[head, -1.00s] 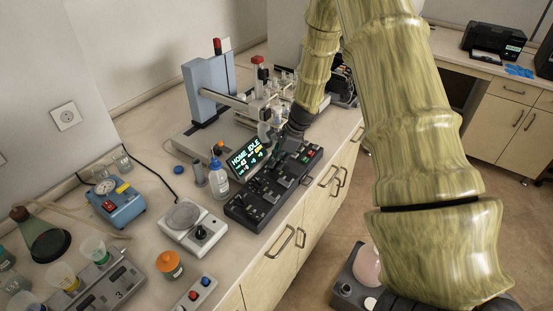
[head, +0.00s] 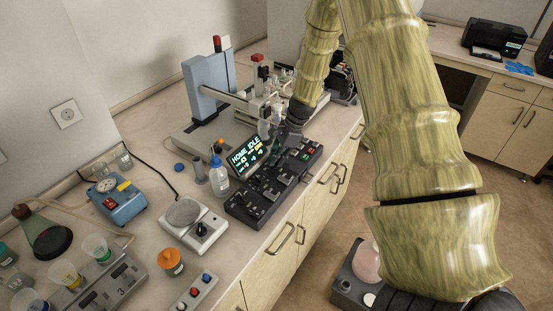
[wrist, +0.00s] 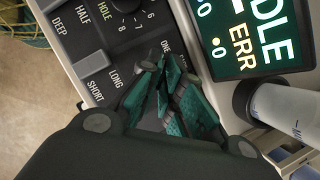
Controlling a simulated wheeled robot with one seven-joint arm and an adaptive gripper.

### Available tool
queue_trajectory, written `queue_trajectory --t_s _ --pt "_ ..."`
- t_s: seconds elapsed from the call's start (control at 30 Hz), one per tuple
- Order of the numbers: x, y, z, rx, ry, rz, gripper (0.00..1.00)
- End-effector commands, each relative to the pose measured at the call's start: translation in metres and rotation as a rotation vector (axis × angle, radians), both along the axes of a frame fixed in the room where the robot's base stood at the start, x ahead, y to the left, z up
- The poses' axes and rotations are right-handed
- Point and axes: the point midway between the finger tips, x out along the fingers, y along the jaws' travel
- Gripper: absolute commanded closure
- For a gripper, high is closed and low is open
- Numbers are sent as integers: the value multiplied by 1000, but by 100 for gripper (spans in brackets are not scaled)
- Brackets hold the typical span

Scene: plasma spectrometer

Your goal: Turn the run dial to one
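The black control panel (head: 240,208) lies along the bench's front edge in the head view, with a lit display (head: 245,156) reading HOME IDLE behind it. My gripper (wrist: 162,72) points down at the panel's far part, its teal fingertips close together beside the label ONE. The run dial is not clearly visible; the fingers cover the spot by that label, and I cannot tell whether they hold a knob. A round dial (wrist: 126,4) numbered 6, 7, 8 and a grey switch (wrist: 91,62) by SHORT and LONG show nearby. The display shows ERR in the wrist view.
The blue and grey spectrometer stand (head: 207,88) rises behind. A white stirrer plate (head: 195,222) sits left of the panel.

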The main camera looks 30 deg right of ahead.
Motion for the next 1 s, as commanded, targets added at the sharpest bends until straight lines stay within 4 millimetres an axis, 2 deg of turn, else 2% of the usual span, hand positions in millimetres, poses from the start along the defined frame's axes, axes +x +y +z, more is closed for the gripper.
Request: queue_trajectory --t_s 0.03,0.1,0.13,0.43,0.57,0.67,1.0 --pt "1 -1 1 -2 -2 -1 86" --pt "1 -1 1 -2 -1 -1 73" --pt "1 -1 1 -2 -1 -1 71" --pt "0 0 1 0 -1 0 71" --pt "0 -3 8 -1 -2 -1 71" --pt "-1 -7 20 -1 -2 -1 71" --pt "-8 -31 76 -1 -3 -1 71"
